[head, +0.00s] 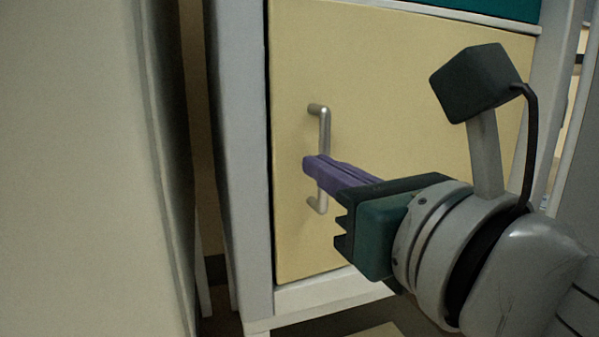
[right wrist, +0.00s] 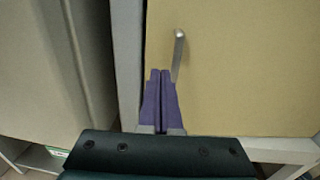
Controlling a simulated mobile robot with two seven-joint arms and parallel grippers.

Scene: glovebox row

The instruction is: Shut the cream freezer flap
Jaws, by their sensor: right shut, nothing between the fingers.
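The cream freezer flap (head: 420,110) fills the middle of the head view, set in a pale grey frame. It looks about flush with the frame, with a thin dark gap along its left edge. A silver bar handle (head: 325,128) stands upright near its left side. My right gripper (head: 308,164) has its purple fingers together, and they cross in front of the handle's middle. I cannot tell whether they touch it. In the right wrist view the closed fingers (right wrist: 160,76) point at the flap (right wrist: 240,70), just left of the handle (right wrist: 178,50). My left gripper is not in view.
A large pale panel (head: 80,170) stands close on the left, with a narrow dark gap before the cabinet frame (head: 240,160). A teal panel (head: 500,8) sits above the flap. A white ledge (head: 330,292) runs below it.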

